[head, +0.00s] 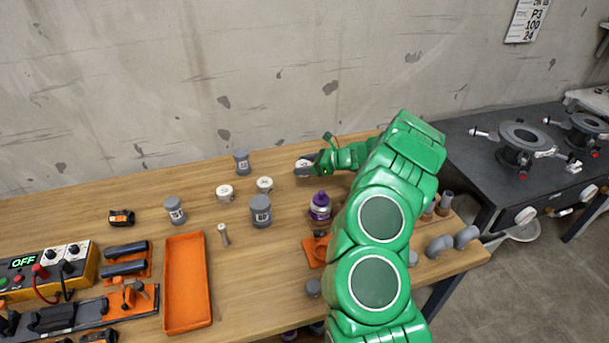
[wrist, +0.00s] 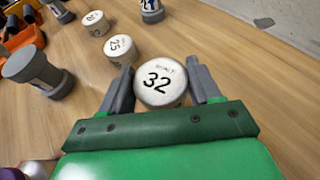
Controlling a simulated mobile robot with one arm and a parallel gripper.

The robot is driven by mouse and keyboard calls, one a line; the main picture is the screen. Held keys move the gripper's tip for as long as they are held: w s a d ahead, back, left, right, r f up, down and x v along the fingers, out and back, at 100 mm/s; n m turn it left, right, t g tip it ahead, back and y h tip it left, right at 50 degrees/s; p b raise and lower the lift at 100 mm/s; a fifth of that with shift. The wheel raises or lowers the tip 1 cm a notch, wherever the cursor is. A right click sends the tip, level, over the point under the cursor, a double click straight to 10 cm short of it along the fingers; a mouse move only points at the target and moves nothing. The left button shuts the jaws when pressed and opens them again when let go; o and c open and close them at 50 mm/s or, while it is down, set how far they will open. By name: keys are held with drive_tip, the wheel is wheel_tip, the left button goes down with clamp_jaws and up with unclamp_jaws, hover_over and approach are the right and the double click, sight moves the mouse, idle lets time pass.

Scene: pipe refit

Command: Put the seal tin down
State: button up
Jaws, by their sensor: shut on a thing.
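The seal tin (wrist: 160,82) is a round white tin with a black 32 on its lid. In the wrist view it sits between the two grey fingers of my gripper (wrist: 162,90), which is shut on it. In the head view the tin (head: 302,163) shows at the far side of the wooden table, partly covered by my gripper (head: 304,168). The tin is upright and at or close to the tabletop; I cannot tell if it touches. Two similar white tins stand to its left, one marked 25 (wrist: 120,49) and another (wrist: 96,23) beyond it.
An orange tray (head: 187,283) lies at the left. The concrete wall (head: 200,80) rises behind the table. Bare wood lies right of the tin in the wrist view.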

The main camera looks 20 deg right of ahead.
sight(305, 181)
drive_tip(key=shift+f, duration=2.1)
drive_tip(key=o, duration=1.1)
drive_tip(key=shift+f, duration=0.15)
drive_tip(key=shift+c, duration=0.2)
